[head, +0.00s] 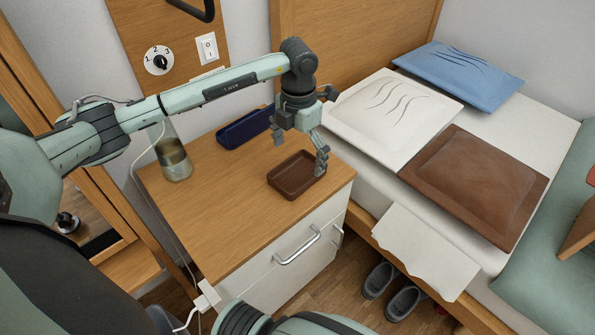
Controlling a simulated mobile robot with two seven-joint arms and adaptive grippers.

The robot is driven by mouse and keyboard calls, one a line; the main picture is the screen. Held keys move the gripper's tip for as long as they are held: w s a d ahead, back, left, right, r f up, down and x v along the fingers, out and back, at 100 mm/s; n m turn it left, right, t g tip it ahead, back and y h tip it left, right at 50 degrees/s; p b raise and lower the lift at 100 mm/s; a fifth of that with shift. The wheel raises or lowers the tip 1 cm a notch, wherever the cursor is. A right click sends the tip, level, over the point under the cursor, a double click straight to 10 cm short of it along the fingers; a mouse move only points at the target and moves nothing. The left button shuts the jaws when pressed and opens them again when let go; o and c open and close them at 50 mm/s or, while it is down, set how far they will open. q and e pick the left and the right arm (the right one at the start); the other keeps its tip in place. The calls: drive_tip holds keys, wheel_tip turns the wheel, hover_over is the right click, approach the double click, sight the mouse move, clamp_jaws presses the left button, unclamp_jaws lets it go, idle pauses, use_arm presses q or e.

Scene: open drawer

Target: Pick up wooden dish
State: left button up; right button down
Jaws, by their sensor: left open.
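The wooden dish (290,177) is a small, dark brown rectangular tray lying flat on top of the wooden nightstand (205,225). My left gripper (301,154) points down over the dish with its fingers spread. One finger reaches down at the right end of the dish, and the other hangs above its far left side. I cannot tell whether the right finger touches the rim. Nothing is held. My right gripper is out of view.
A dark blue case (244,128) lies behind the dish, and a glass jar (174,160) stands at the left. The nightstand has a drawer with a metal handle (297,246). A bed with a white pillow (390,118) and a brown cushion (476,183) stands at the right.

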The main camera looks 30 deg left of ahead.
sight(297, 176)
use_arm(q)
drive_tip(key=f, duration=0.5)
drive_tip(key=shift+w+a+f, duration=0.15)
drive_tip(key=shift+w+a, duration=0.05)
drive_tip(key=shift+a, duration=0.05)
drive_tip(key=shift+c, duration=0.5)
drive_tip(key=c, duration=1.1)
